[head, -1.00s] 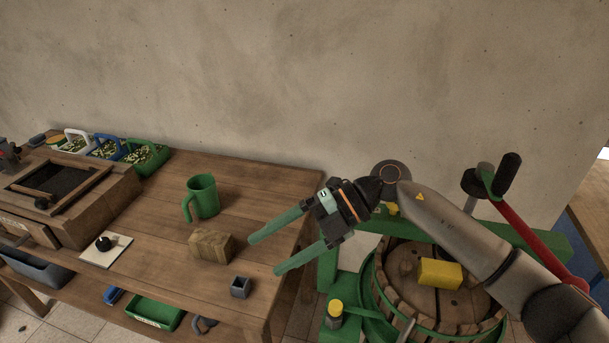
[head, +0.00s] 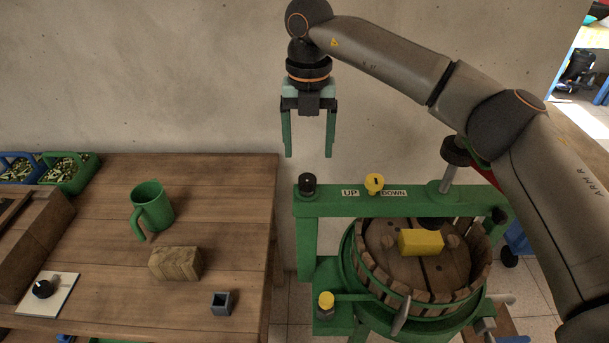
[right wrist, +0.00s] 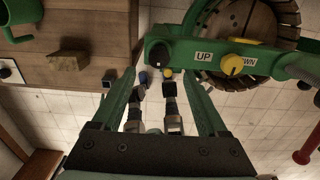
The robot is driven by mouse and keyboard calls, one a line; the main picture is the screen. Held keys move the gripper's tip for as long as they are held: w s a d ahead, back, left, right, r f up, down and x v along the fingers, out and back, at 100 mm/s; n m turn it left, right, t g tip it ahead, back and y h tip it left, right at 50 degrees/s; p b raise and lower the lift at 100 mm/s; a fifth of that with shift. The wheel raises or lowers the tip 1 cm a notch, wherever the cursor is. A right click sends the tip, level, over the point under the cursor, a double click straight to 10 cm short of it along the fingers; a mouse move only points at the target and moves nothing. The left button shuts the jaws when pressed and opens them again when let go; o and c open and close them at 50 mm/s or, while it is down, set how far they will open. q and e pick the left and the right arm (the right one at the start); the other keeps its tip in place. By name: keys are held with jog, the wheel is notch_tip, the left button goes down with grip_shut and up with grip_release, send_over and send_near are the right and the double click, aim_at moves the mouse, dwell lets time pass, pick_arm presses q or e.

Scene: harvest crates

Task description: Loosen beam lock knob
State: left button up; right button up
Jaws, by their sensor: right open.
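A green press beam (head: 409,206) spans the wooden basket, with UP and DOWN labels around a yellow pointer knob (head: 374,183). A black knob (head: 307,184) stands upright on the beam's left end. My right gripper (head: 309,156) points straight down above this black knob, with a small gap between fingertips and knob. Its green fingers are wide apart and empty. In the right wrist view the black knob (right wrist: 159,54) lies just beyond the fingertips, roughly centred between them. The yellow pointer knob also shows there (right wrist: 232,65). My left gripper is not in view.
A wooden table (head: 110,195) at left holds a green mug (head: 150,206), a wooden block (head: 175,263) and a small grey cup (head: 221,303). A yellow block (head: 420,242) lies on the basket lid. Another yellow knob (head: 326,300) sits low on the press frame.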

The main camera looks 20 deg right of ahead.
aim_at(307, 177)
notch_tip(307, 177, down, 9)
jog(key=shift+r+p, duration=0.2)
jog(key=shift+p, duration=0.25)
grip_shut()
dwell(0.4)
